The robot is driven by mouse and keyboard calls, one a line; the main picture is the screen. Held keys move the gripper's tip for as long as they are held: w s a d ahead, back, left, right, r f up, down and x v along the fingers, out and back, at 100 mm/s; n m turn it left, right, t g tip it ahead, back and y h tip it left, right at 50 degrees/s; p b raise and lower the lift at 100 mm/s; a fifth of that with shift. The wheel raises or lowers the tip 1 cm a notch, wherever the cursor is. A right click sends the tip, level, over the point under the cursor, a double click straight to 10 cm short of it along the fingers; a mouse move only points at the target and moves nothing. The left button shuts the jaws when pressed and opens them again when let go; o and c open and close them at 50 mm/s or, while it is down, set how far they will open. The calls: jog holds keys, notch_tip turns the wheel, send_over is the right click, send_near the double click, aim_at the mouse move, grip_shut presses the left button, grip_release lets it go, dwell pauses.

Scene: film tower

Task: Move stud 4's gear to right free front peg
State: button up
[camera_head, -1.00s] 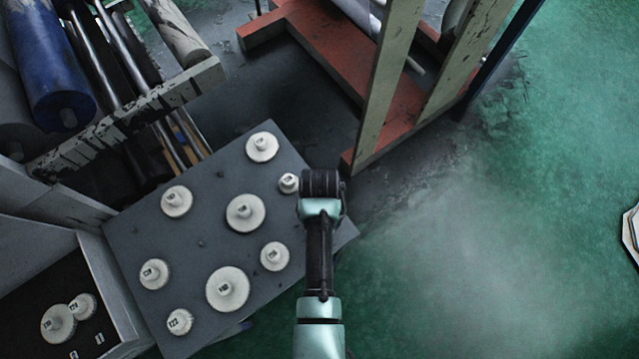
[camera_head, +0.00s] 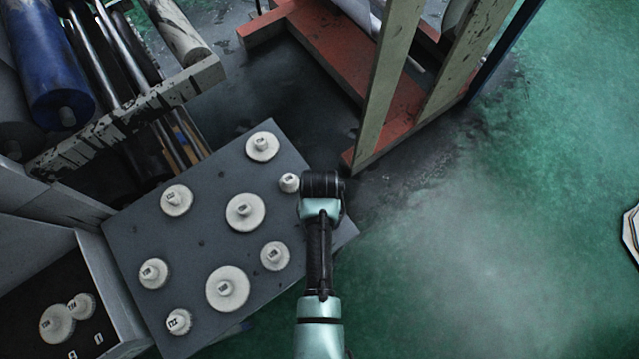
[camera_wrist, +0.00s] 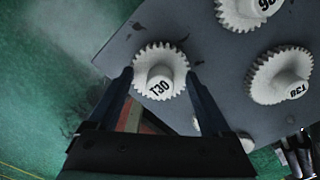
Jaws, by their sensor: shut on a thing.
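A white toothed gear marked T30 (camera_wrist: 160,78) sits between the two fingertips of my gripper (camera_wrist: 161,82) in the wrist view, and the fingers are shut on it. In the head view my gripper (camera_head: 322,186) is over the right edge of the grey panel (camera_head: 225,280). I cannot tell whether the held gear touches the panel. Several other white gears stand on the panel, among them a large one (camera_head: 227,289) and a middle one (camera_head: 245,212). Small dark marks or pegs (camera_head: 201,243) show between them.
A dark-floored box (camera_head: 115,290) at the lower left holds two gears (camera_head: 57,324). Rollers, one blue (camera_head: 48,65), fill the upper left. An orange base (camera_head: 330,50) with upright posts (camera_head: 388,75) stands behind.

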jog(key=shift+f+b, duration=0.35)
jog(key=shift+f, duration=0.2)
jog(key=o, duration=1.2)
jog(key=shift+r, duration=0.1)
notch_tip(320, 180, up, 13)
jog(key=w+r+t, duration=0.7)
jog(key=w+r, duration=0.5)
jog(key=w, duration=0.1)
jog(key=w+r+n+t, duration=0.1)
jog(key=w+r+t, duration=0.2)
jog(key=r, duration=0.6)
jog(key=w+r+t, duration=0.3)
jog(key=r, duration=0.6)
notch_tip(320, 180, up, 19)
jog(key=s+t, duration=0.3)
jog(key=t, duration=0.4)
jog(key=s+r+t, duration=0.2)
jog(key=s+r, duration=0.2)
jog(key=r, duration=0.2)
jog(key=s+r+t, duration=0.3)
jog(key=s+r, duration=0.1)
jog(key=r, duration=0.2)
jog(key=s+r+n+t, duration=0.1)
jog(key=s+r+t, duration=0.1)
jog(key=s+r, duration=0.2)
notch_tip(320, 180, up, 2)
